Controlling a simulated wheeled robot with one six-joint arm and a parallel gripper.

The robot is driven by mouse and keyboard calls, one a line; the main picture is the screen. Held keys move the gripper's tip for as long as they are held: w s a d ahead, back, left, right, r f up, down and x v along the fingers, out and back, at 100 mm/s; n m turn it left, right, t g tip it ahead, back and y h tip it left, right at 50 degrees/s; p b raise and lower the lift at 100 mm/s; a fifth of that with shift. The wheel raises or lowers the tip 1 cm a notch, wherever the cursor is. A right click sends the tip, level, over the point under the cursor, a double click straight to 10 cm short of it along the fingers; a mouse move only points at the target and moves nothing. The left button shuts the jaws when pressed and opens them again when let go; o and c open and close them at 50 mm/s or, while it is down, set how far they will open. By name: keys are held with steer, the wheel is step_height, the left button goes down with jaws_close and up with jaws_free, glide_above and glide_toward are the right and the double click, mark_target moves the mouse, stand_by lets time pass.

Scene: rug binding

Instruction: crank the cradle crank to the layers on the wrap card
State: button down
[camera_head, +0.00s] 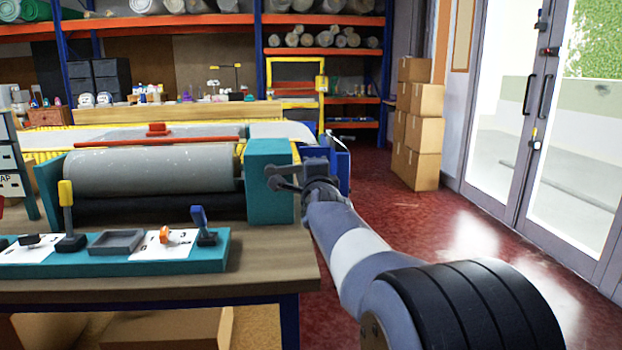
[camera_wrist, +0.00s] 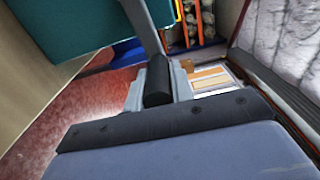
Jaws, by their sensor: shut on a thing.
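The cradle (camera_head: 268,185) is a teal frame on the workbench, with a grey roll (camera_head: 150,170) lying across it. The crank shows in the wrist view as a grey bar (camera_wrist: 143,22) running from the teal housing to a black handle (camera_wrist: 157,82). My gripper (camera_head: 283,177) is at the cradle's right end; in the wrist view its fingers (camera_wrist: 157,90) are shut on the black handle, one on each side. A card (camera_head: 12,181) with the letters "AP" stands at the left edge, cut off; its layer number cannot be read. In the head view, the crank is mostly hidden by my gripper.
A teal tray (camera_head: 120,258) with a yellow-topped lever (camera_head: 67,205), a blue-topped lever (camera_head: 201,222) and white cards lies at the bench front. Cardboard boxes (camera_head: 418,125) stand behind at right, beside glass doors (camera_head: 540,110). The red floor right of the bench is clear.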

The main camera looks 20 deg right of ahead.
steer(key=shift+f, duration=0.25)
steer(key=c, duration=1.2)
jaws_free()
steer(key=shift+r, duration=0.1)
steer(key=shift+c, duration=0.2)
steer(key=p+v, duration=0.1)
steer(key=v, duration=0.9)
steer(key=shift+s+a, duration=0.15)
steer(key=shift+s, duration=0.2)
